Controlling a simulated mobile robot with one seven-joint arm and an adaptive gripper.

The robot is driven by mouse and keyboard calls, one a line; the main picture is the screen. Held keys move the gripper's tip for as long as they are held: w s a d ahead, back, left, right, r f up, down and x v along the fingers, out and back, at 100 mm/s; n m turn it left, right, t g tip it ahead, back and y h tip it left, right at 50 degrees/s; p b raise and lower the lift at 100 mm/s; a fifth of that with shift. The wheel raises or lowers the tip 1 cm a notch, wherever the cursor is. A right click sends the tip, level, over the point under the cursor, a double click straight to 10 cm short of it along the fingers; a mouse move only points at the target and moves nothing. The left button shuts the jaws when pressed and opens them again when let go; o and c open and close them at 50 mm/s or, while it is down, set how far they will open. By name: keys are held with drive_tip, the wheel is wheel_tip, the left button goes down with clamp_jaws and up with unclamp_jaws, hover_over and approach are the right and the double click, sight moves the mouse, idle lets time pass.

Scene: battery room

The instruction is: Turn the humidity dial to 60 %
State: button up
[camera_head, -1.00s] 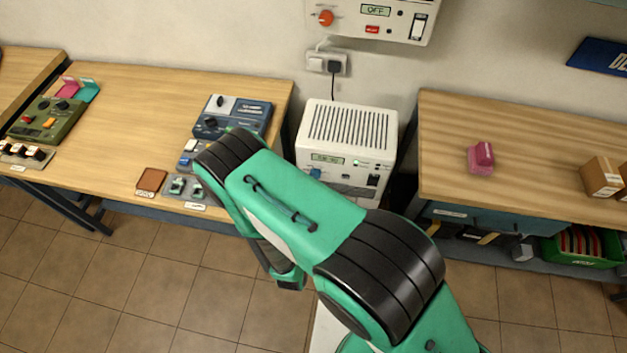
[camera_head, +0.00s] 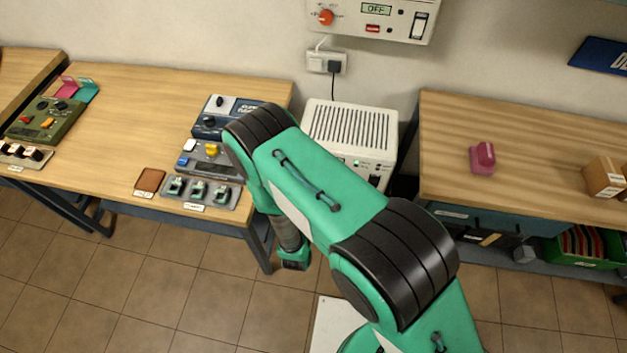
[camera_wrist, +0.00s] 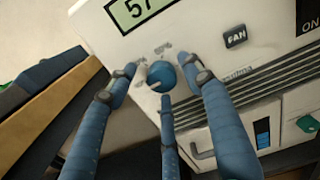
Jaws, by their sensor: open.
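The humidity dial (camera_wrist: 163,74) is a round blue knob on the white front panel of a vented box (camera_head: 345,128); it shows in the wrist view. The fingers look open; I cannot tell whether any touches the knob. In the head view my arm hides the dial and display.
A wall unit (camera_head: 400,20) with an orange knob hangs above the box. Wooden benches stand left (camera_head: 130,95) and right (camera_head: 540,130).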

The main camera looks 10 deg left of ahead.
drive_tip(key=c, duration=1.1)
drive_tip(key=shift+w+r+m, duration=0.1)
drive_tip(key=shift+r+m, duration=0.05)
drive_tip(key=shift+m, duration=0.45)
drive_tip(key=shift+d+f+m+b, duration=0.15)
drive_tip(key=shift+m+b, duration=0.45)
drive_tip(key=shift+m, duration=3.2)
drive_tip(key=shift+d+f+m+b, duration=0.1)
drive_tip(key=shift+m+b, duration=0.45)
drive_tip(key=shift+m, duration=3.25)
drive_tip(key=shift+d+f+m+b, duration=0.15)
drive_tip(key=shift+m+b, duration=0.45)
drive_tip(key=shift+m, duration=3.2)
drive_tip(key=shift+f, duration=0.1)
drive_tip(key=o, duration=1.1)
drive_tip(key=shift+a, duration=0.1)
